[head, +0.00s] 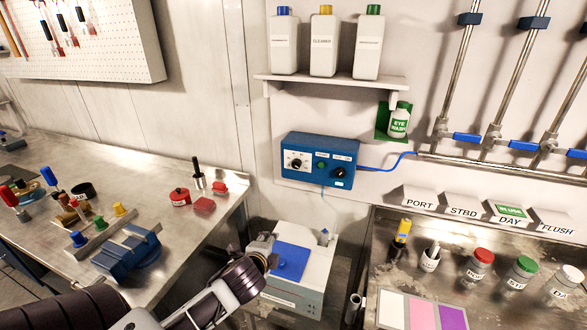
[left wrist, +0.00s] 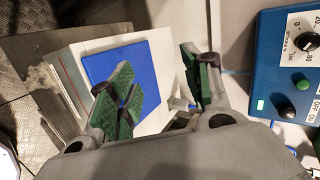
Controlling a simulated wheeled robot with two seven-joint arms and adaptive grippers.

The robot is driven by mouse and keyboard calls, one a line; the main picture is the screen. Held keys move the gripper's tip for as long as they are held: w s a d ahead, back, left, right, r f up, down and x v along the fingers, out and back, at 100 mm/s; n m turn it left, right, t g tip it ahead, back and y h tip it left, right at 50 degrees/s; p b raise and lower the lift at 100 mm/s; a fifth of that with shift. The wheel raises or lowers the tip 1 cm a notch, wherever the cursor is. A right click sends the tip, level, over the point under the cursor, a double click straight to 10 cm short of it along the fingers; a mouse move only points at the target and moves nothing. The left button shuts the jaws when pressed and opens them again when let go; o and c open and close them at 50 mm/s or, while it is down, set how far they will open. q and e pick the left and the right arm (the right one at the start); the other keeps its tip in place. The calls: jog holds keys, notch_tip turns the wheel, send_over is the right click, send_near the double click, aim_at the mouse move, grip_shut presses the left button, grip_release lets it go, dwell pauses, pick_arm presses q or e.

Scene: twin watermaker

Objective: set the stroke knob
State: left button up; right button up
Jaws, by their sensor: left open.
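The stroke knob (head: 296,163) is a black knob on a white dial, at the left of the blue control box (head: 318,144) on the wall. In the left wrist view the stroke knob (left wrist: 303,42) is at the upper right, with a printed percent scale around it. My left gripper (head: 270,251) is below and left of the box, apart from it, over the white unit with a blue top. In the left wrist view its green-padded fingers (left wrist: 160,72) stand apart with nothing between them. My right gripper is not in view.
The box also carries a green button (head: 321,166) and another black knob (head: 339,172). A blue cable (head: 385,168) leaves its right side. A shelf (head: 330,84) with bottles is above. The white unit (head: 312,262) stands below, between a steel workbench (head: 150,185) and a sample table.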

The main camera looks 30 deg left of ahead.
pick_arm(q)
jog(key=w+r+m+t, duration=0.3)
jog(key=r+m, duration=0.4)
jog(key=r, duration=0.1)
jog(key=w+a+r+m+t+h, duration=0.1)
jog(key=w+r+m+t, duration=0.3)
jog(key=r+m, duration=0.3)
jog(key=shift+a+r, duration=0.15)
jog(key=shift+r, duration=0.45)
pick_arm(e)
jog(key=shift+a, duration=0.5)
pick_arm(q)
jog(key=shift+w, duration=0.1)
jog(key=p, duration=0.2)
send_near(295, 166)
jog(key=shift+x, duration=4.3)
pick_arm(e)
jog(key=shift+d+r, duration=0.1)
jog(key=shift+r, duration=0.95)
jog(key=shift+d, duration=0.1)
pick_arm(q)
jog(key=c, duration=1.1)
